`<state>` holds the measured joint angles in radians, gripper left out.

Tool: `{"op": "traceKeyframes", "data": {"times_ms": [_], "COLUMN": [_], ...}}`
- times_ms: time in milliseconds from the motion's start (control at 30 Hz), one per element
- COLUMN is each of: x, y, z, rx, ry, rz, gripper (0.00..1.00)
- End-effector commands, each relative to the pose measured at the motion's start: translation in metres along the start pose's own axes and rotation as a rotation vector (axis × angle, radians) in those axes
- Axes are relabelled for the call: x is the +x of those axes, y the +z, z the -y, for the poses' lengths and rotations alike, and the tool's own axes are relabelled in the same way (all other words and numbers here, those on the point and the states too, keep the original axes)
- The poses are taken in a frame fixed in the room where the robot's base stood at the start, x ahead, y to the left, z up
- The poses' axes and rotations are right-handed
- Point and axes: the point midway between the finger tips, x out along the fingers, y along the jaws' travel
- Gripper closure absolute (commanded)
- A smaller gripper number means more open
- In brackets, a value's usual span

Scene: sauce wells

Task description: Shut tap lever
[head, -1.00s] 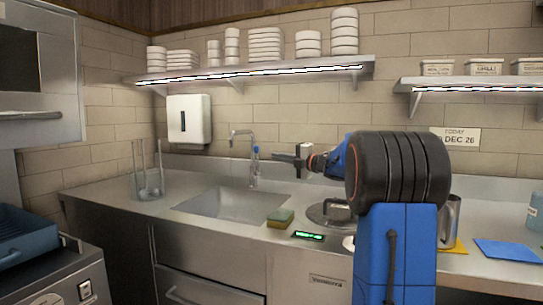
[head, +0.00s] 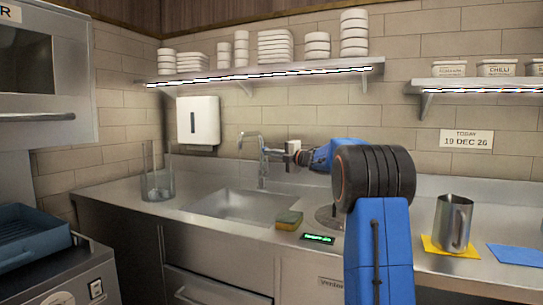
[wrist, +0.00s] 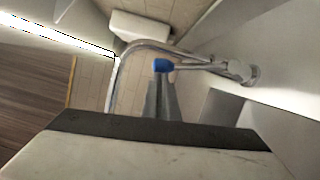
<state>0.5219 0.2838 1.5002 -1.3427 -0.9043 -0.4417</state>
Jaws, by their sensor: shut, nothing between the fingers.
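The metal tap (head: 262,165) stands at the back of the sink (head: 236,205), with its curved spout to the left. In the wrist view the tap (wrist: 125,62) shows its spout and a thin lever with a blue tip (wrist: 163,66). My gripper (head: 268,152) is at the tap in the head view and covers the lever there. In the wrist view my gripper (wrist: 161,84) is shut and empty, its fingertips right at the blue tip. I cannot tell whether they touch it.
A glass container (head: 157,184) stands left of the sink. A sponge (head: 289,220) and a small green display (head: 318,239) lie at the front. A metal pitcher (head: 453,224) stands on a yellow mat at right. A shelf (head: 270,74) with stacked dishes hangs above.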

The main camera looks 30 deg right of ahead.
Motion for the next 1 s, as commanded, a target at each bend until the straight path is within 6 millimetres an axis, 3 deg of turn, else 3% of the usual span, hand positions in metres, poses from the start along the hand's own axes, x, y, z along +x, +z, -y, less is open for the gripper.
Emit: {"op": "traceKeyframes", "data": {"times_ms": [367, 633, 1000], "x": [0.001, 0.008, 0.009], "y": [0.003, 0.026, 0.026], "z": [-0.001, -0.008, -0.009], "rx": [-0.001, -0.002, -0.001], "ry": [0.0, 0.001, 0.001], "rz": [0.0, 0.0, 0.0], "gripper": [1.0, 1.0, 1.0]}}
